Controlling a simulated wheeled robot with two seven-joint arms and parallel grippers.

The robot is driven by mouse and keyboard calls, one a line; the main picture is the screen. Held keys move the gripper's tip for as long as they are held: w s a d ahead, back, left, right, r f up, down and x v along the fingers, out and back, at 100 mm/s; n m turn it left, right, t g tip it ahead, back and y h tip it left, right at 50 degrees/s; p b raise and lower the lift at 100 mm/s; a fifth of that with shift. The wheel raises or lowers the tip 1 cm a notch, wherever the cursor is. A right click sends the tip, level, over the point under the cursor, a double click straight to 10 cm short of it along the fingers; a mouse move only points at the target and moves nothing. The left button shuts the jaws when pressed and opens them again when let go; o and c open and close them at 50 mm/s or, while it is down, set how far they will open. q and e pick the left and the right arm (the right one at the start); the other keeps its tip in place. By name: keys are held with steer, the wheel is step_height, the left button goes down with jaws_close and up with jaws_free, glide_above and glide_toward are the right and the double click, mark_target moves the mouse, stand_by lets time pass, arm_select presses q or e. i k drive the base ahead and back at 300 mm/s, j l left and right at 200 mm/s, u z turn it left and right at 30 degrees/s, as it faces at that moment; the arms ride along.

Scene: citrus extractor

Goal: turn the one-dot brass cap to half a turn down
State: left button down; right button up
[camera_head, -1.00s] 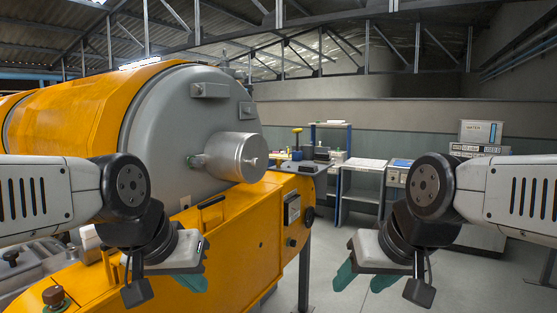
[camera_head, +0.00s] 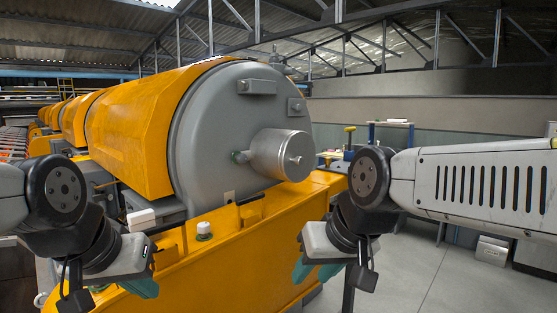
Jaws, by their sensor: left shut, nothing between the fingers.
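No brass cap with one dot can be made out in the head view. My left gripper (camera_head: 143,287) hangs at the lower left, in front of the yellow machine frame (camera_head: 215,268); it is shut and empty. My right gripper (camera_head: 314,272) is at the lower middle right, in front of the frame's right end. Its teal fingers look apart, with nothing seen between them. Neither gripper visibly holds anything on the machine.
The large grey drum end (camera_head: 215,130) with a metal cylinder (camera_head: 282,155) stands behind the frame. A pale knob (camera_head: 204,230) and a white block (camera_head: 140,218) are near the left gripper. Open floor (camera_head: 410,270) lies to the right.

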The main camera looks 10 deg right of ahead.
mark_target(327, 160)
steer(key=i+l+u, duration=0.25)
steer(key=l+u, duration=0.25)
steer(key=i+l+u, duration=0.2)
steer(key=l, duration=0.2)
steer(key=l+u, duration=0.25)
steer(key=l, duration=0.1)
